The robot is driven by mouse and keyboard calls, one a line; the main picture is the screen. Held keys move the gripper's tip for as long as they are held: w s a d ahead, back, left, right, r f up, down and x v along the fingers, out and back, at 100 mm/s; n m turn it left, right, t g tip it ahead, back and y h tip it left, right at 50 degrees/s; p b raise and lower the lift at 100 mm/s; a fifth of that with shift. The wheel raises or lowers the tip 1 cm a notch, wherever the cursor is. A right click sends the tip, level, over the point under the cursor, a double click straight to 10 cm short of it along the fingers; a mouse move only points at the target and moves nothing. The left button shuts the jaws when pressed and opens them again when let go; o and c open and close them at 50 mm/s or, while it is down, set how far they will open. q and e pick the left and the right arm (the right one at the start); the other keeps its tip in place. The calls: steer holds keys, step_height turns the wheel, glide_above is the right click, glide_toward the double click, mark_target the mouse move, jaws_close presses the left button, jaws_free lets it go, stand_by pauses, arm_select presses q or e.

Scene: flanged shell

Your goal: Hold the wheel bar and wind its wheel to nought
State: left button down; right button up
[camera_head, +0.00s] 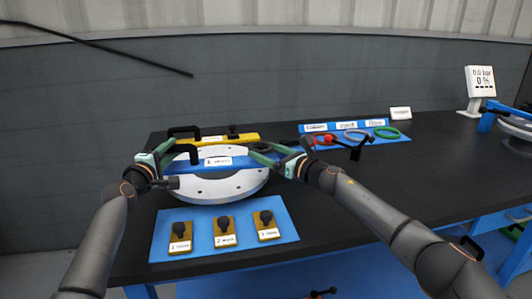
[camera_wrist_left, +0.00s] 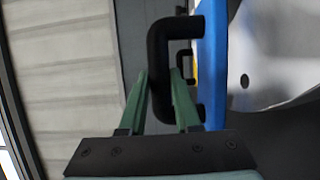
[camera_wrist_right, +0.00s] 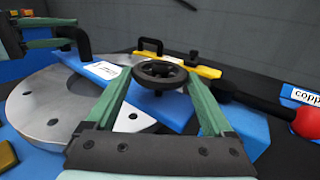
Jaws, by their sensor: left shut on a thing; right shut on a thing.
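The blue wheel bar (camera_head: 222,164) with a white label lies across a pale metal disc (camera_head: 215,187) on the dark bench. My left gripper (camera_head: 172,147) is at its left end. In the left wrist view its fingers (camera_wrist_left: 160,75) are shut on the bar's black loop handle (camera_wrist_left: 181,29). My right gripper (camera_head: 261,151) is at the bar's right end. In the right wrist view its fingers (camera_wrist_right: 158,82) are shut on the black spoked wheel (camera_wrist_right: 159,70), one finger on each side of the rim. Any mark showing the wheel's setting cannot be made out.
A yellow bar (camera_head: 243,138) with a black handle and knob lies behind. In front is a blue mat (camera_head: 287,218) with several knobbed yellow blocks (camera_head: 224,239). Coloured rings, including a green one (camera_head: 387,133), lie back right. A display (camera_head: 481,80) reads 0.0 bar.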

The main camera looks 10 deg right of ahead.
stand_by(0.4)
steer(key=o, duration=1.1)
steer(key=shift+d, duration=0.1)
steer(key=v, duration=1.2)
steer(key=shift+f, duration=0.1)
